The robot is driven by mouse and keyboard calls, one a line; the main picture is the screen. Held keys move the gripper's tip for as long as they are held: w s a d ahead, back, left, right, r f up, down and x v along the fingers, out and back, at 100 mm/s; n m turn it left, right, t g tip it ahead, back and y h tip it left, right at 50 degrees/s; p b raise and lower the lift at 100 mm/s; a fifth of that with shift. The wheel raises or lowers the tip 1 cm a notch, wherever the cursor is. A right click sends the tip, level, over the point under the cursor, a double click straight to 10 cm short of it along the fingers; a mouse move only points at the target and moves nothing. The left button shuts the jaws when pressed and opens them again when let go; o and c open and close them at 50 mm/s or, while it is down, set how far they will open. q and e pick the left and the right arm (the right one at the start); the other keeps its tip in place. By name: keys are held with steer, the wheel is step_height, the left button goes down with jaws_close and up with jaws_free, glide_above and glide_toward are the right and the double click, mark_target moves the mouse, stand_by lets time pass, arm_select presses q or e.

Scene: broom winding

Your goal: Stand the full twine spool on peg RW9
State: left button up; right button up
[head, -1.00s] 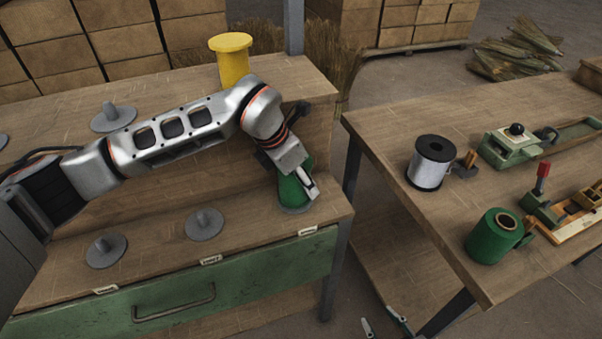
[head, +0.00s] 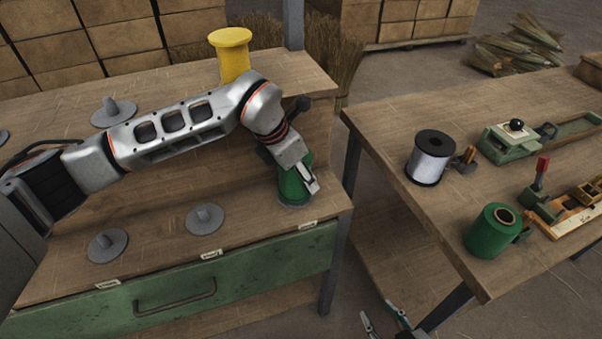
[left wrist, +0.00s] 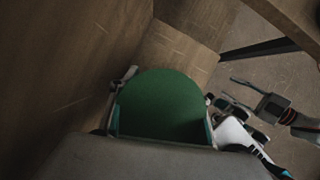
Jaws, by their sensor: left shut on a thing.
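A green spool (head: 292,187) stands upright at the right end of the front shelf row, over a grey base disc. My left gripper (head: 308,180) is shut on it from above; the gripper hides part of it. In the left wrist view, the green round spool end (left wrist: 160,105) fills the space between the fingers. I cannot tell whether the spool is fully seated on the peg, and the shelf label (head: 308,224) below it is too small to read. My right gripper (head: 380,318) is at the bottom edge, empty, fingers apart.
Bare grey pegs (head: 204,219) and (head: 107,245) stand left in the same row. A yellow spool (head: 231,55) stands on the upper shelf. The right table (head: 400,130) holds a silver spool (head: 429,160), another green spool (head: 492,232) and green tools. A gap separates the table and shelf.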

steer(key=shift+w+d+r, duration=0.1)
steer(key=shift+w+r, duration=0.05)
steer(key=shift+w, duration=0.15)
steer(key=shift+w+r, duration=0.25)
steer(key=shift+r, duration=0.05)
stand_by(0.3)
steer(key=shift+s, duration=0.1)
arm_select(q)
steer(key=shift+f, duration=0.4)
arm_select(e)
steer(key=shift+s+f, duration=0.35)
steer(key=shift+s, duration=0.05)
arm_select(q)
steer(key=shift+f, duration=0.15)
steer(key=o, duration=1)
arm_select(e)
steer(key=shift+w+r, duration=0.1)
steer(key=shift+w, duration=0.15)
